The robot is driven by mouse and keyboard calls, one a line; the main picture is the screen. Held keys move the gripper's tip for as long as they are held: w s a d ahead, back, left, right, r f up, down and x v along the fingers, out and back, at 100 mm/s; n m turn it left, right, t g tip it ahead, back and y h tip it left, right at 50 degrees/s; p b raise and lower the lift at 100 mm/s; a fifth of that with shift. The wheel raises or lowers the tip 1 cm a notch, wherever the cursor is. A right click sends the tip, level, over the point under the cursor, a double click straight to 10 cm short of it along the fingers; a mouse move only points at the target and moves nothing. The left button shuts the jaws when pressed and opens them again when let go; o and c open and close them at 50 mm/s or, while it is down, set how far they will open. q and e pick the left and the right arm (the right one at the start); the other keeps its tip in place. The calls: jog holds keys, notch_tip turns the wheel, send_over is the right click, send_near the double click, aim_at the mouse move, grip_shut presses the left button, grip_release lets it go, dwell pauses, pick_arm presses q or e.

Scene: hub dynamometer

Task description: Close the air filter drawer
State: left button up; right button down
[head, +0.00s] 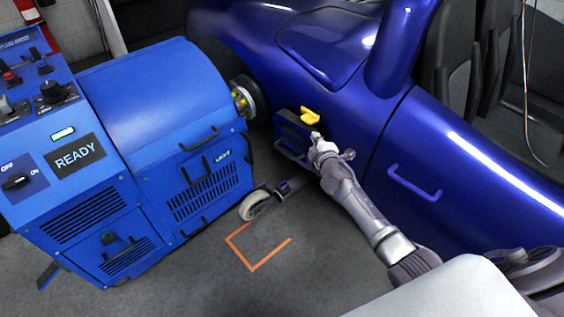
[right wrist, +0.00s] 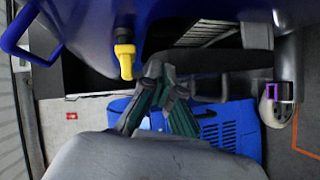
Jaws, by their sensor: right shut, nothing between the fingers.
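A dark box (head: 290,128), which looks like the air filter drawer, stands out from the side of the blue car (head: 345,105). A bar handle (head: 288,154) is on its lower front. A yellow piece (head: 310,116) sits by its upper right; it also shows in the right wrist view (right wrist: 125,62). My right gripper (head: 317,140) is shut and empty, just right of the box and below the yellow piece. Its fingers (right wrist: 162,72) show in the right wrist view. I cannot tell whether it touches the box. It partly hides the box's right side. My left gripper is out of view.
A blue dynamometer (head: 155,100) with a READY display (head: 80,156) stands left of the box, its hub (head: 243,97) close to the car. A door handle (head: 414,181) juts from the car. An orange floor marking (head: 255,268) lies on open floor.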

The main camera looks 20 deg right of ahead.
jog(key=shift+w+d, duration=0.25)
jog(key=shift+d, duration=0.3)
jog(key=shift+w+d, duration=0.2)
jog(key=shift+d, duration=0.3)
